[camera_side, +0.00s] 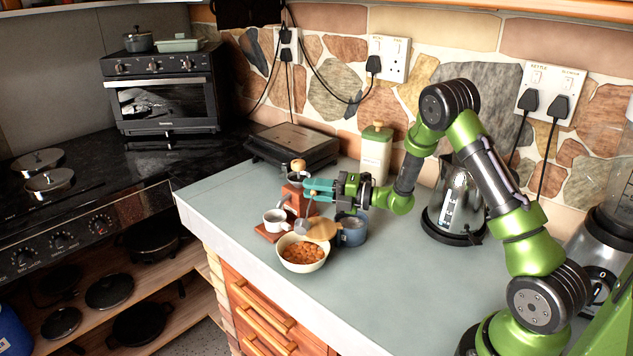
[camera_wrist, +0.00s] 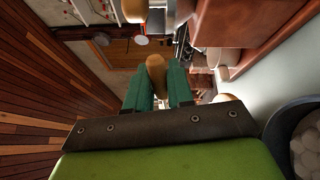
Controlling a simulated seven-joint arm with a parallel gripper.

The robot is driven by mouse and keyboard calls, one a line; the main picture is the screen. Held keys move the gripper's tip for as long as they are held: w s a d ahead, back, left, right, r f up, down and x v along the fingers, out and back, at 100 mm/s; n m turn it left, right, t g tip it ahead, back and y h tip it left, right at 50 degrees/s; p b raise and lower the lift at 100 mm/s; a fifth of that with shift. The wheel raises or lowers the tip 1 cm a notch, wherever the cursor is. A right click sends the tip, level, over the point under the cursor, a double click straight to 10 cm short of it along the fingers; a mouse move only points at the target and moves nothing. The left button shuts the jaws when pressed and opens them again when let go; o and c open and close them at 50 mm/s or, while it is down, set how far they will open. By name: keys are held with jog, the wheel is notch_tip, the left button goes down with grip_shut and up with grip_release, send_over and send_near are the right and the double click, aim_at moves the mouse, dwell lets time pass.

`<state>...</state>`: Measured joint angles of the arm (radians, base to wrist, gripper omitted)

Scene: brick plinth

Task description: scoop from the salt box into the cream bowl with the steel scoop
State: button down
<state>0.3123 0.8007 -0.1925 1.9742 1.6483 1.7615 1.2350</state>
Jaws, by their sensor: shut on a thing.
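My gripper (camera_side: 308,189) has teal fingers and is shut on the steel scoop's handle. The wooden handle end (camera_wrist: 156,72) shows between the fingers in the wrist view. The scoop's steel head (camera_side: 302,226) hangs below the gripper, above the back rim of the cream bowl (camera_side: 303,268). The bowl holds orange-brown pieces. A blue-grey container (camera_side: 352,232), probably the salt box, stands right of the bowl, with a round wooden lid-like piece (camera_side: 323,229) beside it. In the wrist view, a dark round container (camera_wrist: 274,128) holds pale lumps. What lies in the scoop is hidden.
A white cup (camera_side: 275,220) sits left of the bowl on a red-brown stand (camera_side: 268,234). A cream bottle (camera_side: 376,155), a kettle (camera_side: 455,205) and a dark grill (camera_side: 292,146) stand behind. The counter (camera_side: 400,290) is clear at front right.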

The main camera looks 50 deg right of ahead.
jog(key=shift+a+n, duration=0.1)
jog(key=shift+n, duration=0.6)
jog(key=a+r+n, duration=0.1)
jog(key=n, duration=0.1)
jog(key=s+a+r+n, duration=0.1)
jog(key=r, duration=0.1)
jog(key=a+r+n, duration=0.1)
jog(key=n, duration=0.1)
jog(key=shift+s+r+n, duration=0.15)
jog(key=shift+s+n, duration=0.15)
jog(key=shift+s, duration=0.1)
jog(key=shift+s+a+r+n, duration=0.3)
jog(key=shift+s+a+n, duration=0.5)
jog(key=shift+a+n, duration=0.7)
jog(key=shift+s+a+r+n, duration=0.3)
jog(key=shift+s+a+n, duration=0.5)
jog(key=shift+a+n, duration=0.65)
jog(key=shift+s+a+r+n, duration=0.3)
jog(key=shift+s+a+n, duration=0.5)
jog(key=shift+a+n, duration=0.7)
jog(key=shift+d, duration=0.1)
jog(key=shift+r, duration=0.1)
